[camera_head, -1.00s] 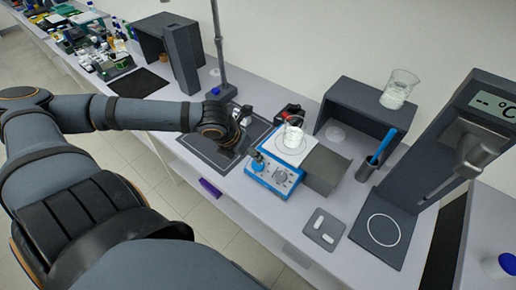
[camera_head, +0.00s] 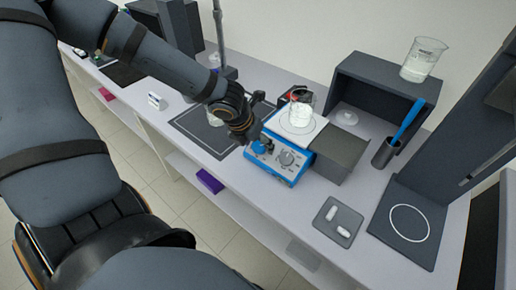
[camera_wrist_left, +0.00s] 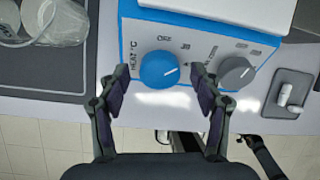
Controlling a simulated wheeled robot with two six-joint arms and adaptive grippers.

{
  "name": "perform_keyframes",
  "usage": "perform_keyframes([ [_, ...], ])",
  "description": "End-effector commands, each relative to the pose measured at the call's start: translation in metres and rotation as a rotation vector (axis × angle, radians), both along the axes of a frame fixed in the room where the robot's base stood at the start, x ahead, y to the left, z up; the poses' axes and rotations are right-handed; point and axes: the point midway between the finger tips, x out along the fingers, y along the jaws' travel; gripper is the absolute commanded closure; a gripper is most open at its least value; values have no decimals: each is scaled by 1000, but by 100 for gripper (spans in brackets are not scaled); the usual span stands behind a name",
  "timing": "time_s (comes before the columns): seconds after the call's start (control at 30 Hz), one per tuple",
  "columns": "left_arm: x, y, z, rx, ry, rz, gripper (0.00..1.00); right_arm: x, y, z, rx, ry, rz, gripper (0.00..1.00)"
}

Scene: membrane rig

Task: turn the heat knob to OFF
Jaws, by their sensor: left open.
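The blue-fronted hot plate (camera_head: 276,173) stands on the bench with a beaker of white contents (camera_head: 301,113) on its white top. My left gripper (camera_wrist_left: 156,84) is open, one finger on each side of the heat knob in the picture. Contact is not visible. It also shows in the head view (camera_head: 257,138).
A grey block (camera_head: 340,158) stands right of the hot plate. Further right are a tray with white stir bars (camera_head: 333,238), a dark holder with a blue stick (camera_head: 384,153) and a grey shelf (camera_head: 382,92) with a beaker on top. A dark mat (camera_head: 190,124) lies left.

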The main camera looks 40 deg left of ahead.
Motion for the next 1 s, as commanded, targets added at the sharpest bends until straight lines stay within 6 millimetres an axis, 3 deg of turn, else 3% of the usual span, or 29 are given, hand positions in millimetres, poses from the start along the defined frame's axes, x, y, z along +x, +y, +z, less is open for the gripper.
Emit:
perform_keyframes([
  [0.37, 3, -1, -6, -1, 0, -2, 35, 3, 0, -4, 0, -4, 0, 14],
  [0.77, 3, -1, -6, -1, 0, -2, 86, 4, 2, -4, 2, -6, 0, 14],
  [1.0, 3, -1, -5, -12, 0, 13, 89, 4, 3, -2, 4, -6, -1, 14],
])
